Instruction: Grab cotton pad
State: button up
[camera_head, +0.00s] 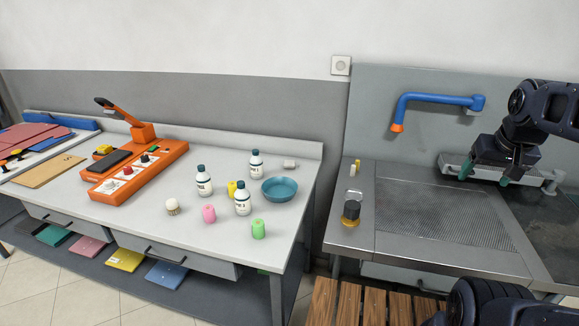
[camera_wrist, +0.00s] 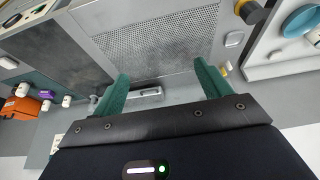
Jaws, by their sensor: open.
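My gripper (camera_head: 490,176) is open and empty above the right part of the metal counter (camera_head: 390,250), near the back wall. In the wrist view its two green fingers (camera_wrist: 162,78) are spread wide with nothing between them. I cannot surely tell which thing is the cotton pad. A small white piece (camera_head: 290,164) lies behind the blue bowl on the left table. Both are well away from my gripper.
A blue tap (camera_head: 440,98) juts from the wall. The perforated panel (camera_head: 440,215) is clear. A slatted wooden surface (camera_head: 360,302) is in front.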

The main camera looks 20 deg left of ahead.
jog(key=w+a+r, duration=0.2)
jog(key=w+a, duration=0.4)
jog(key=w, duration=0.6)
jog(key=w+a+r, duration=0.2)
jog(key=w+a, duration=0.4)
jog(key=w, duration=0.7)
jog(key=n, duration=0.2)
send_over(289, 162)
jog(key=s+d, duration=0.1)
jog(key=s, duration=0.1)
jog(key=shift+y, duration=0.4)
notch_tip(289, 162, down, 32)
jog(key=shift+s+f, duration=0.1)
jog(key=shift+s, duration=0.05)
jog(key=shift+x, duration=2.55)
jog(key=shift+s+a, duration=0.15)
